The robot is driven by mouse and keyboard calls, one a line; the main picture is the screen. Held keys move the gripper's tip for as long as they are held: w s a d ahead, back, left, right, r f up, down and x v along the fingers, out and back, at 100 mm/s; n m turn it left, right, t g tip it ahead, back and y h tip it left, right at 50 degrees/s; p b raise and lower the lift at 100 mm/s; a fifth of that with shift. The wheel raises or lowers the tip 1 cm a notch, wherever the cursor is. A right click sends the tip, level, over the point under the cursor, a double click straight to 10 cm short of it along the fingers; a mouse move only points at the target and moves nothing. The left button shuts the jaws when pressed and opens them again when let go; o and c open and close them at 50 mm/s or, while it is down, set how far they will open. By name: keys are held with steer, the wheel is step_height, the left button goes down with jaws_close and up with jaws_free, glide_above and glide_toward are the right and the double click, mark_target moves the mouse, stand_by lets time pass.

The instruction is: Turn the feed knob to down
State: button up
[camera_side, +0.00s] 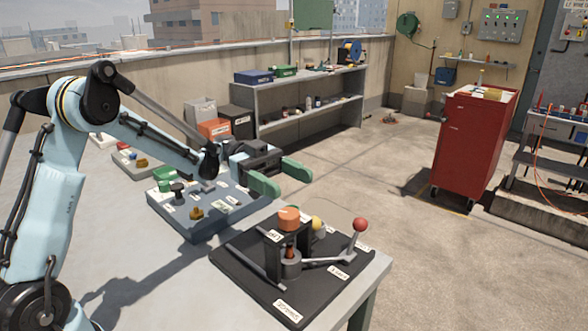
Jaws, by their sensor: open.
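A dark control board (248,276) lies on the table's near right corner. An orange knob (289,218) sits on top of a black upright block there. A yellow knob (318,226) shows partly behind it, and a lever with a red ball (360,225) rises at the right. Labels lie around them, too small to read, so I cannot tell which part is the feed knob or where it points. My gripper (283,180) has green fingers spread apart and empty. It appears above and behind the orange knob in the picture, apart from it.
A blue-grey board (213,227) with small fittings lies left of the control board. Farther back on the table is another small board (140,165). A metal shelf (310,112) stands along the wall, and a red cabinet (470,150) stands at the right.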

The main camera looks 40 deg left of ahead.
mark_target(296, 221)
steer(key=s+a+f+n+t+y, duration=0.1)
steer(key=s+a+f+n+t, duration=0.2)
steer(key=a+f+n+t, duration=0.35)
steer(key=shift+m+t, duration=0.25)
steer(key=shift+m, duration=0.7)
steer(key=x, duration=0.9)
steer(key=shift+w+d+f, duration=0.25)
steer(key=shift+d+f, duration=0.05)
steer(key=shift+f, duration=0.1)
steer(key=shift+c, duration=0.4)
steer(key=c, duration=0.9)
steer(key=shift+s+m+g+h, duration=0.15)
steer(key=shift+m+g+h, duration=0.1)
steer(key=shift+m+g, duration=1.2)
steer(key=shift+s+m+g+h, duration=0.2)
steer(key=shift+m+g, duration=0.65)
steer(key=shift+g, duration=1.2)
steer(key=o, duration=1)
